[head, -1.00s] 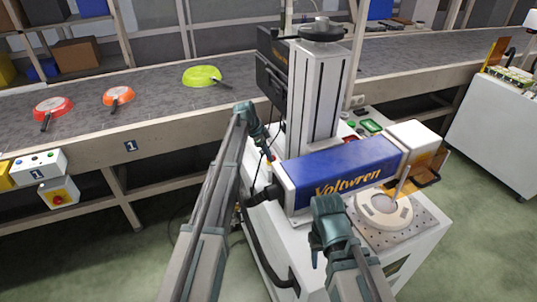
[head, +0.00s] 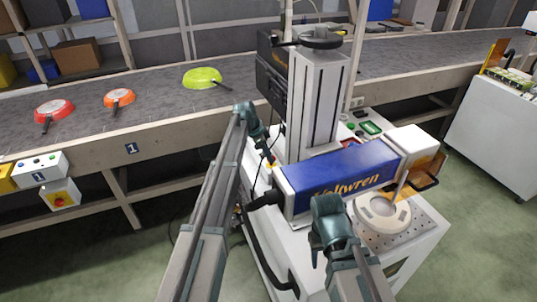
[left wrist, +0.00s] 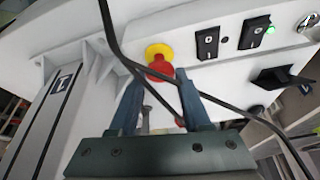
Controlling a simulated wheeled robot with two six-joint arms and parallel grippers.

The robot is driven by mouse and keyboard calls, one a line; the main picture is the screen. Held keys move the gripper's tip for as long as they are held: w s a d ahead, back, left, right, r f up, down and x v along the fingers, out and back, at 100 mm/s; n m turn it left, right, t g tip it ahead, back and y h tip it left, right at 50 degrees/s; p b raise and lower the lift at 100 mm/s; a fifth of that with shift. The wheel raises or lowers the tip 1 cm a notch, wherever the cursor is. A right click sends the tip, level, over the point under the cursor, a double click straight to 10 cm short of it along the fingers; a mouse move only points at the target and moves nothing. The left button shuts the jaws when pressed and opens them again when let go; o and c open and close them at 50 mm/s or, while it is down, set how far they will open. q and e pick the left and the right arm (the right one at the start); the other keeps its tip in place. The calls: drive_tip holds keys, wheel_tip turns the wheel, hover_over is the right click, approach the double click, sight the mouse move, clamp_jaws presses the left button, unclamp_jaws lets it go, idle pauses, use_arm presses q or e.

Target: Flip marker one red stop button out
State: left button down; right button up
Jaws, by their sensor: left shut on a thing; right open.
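Marker one is the white machine with a blue "Voltwren" head (head: 340,177) on a grey column (head: 318,95). Its red stop button (left wrist: 160,68), with a yellow collar, is on the white panel in the left wrist view. My left gripper (left wrist: 160,88) has its two blue-grey fingers on either side of the red button and is shut on it. In the head view my left gripper (head: 268,155) is at the machine's left side, where the button is mostly hidden. My right gripper (head: 322,250) is open in front of the blue head, apart from it, holding nothing visible.
Black cables (left wrist: 130,65) cross in front of the panel. Black switches (left wrist: 208,42) sit right of the button. A conveyor (head: 160,115) behind carries red, orange and green pans. A control box with a red knob (head: 59,200) hangs at left. Green floor lies free at left.

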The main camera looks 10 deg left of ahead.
use_arm(q)
drive_tip(key=shift+c, duration=1.7)
unclamp_jaws()
drive_tip(key=shift+r, duration=0.1)
drive_tip(key=p+v, duration=1.2)
drive_tip(key=v, duration=0.1)
drive_tip(key=shift+a+r+p, duration=0.25)
drive_tip(key=shift+p, duration=0.1)
drive_tip(key=shift+s, duration=0.1)
